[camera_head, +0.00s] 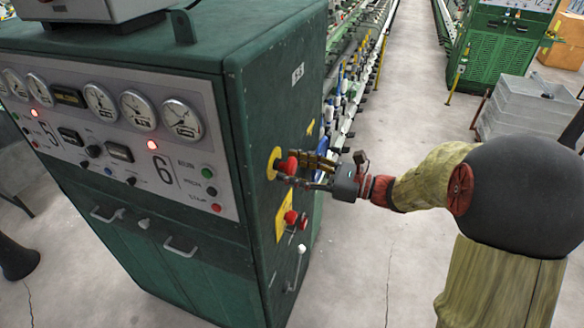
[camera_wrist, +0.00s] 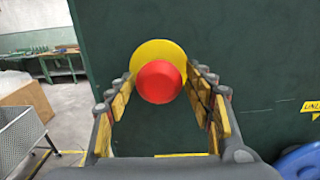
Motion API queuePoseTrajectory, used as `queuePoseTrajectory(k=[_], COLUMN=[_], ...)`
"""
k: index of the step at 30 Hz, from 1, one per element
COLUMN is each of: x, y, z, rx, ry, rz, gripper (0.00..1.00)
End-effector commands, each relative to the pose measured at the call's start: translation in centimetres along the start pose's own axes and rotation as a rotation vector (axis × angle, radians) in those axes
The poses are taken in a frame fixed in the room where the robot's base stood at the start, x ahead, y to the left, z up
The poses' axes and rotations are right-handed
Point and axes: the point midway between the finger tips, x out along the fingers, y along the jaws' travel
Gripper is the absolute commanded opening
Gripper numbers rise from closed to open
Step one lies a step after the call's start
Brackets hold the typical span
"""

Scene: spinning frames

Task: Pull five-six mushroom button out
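The red mushroom button (camera_head: 291,165) sits on a round yellow plate (camera_head: 272,163) on the side of the green cabinet, under a small "5-6" label (camera_head: 298,73). In the wrist view the red button (camera_wrist: 158,83) is centred in front of its yellow plate (camera_wrist: 150,52). My gripper (camera_head: 300,171) is at the button. In the wrist view my gripper (camera_wrist: 160,78) is open, with one finger on each side of the button. Narrow gaps seem to show between the fingertips and the button; I cannot tell how far the tips reach past its head.
A second red knob (camera_head: 291,217) on a yellow plate (camera_head: 281,222) and a pale handle (camera_head: 299,264) are lower on the same cabinet side. Machine rows (camera_head: 350,85) run behind. Grey bins (camera_head: 525,105) stand at the right. The aisle floor (camera_head: 415,60) is clear.

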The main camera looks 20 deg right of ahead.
Motion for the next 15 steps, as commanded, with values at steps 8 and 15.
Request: queuePoseTrajectory(k=[8, 15], x=[0.04, -0.92], y=[0.02, -0.05], z=[0.04, 0.06], rx=[0.0, 0.0], ry=[-0.001, -0.001], rz=[0.001, -0.001], gripper=[0.59, 0.59])
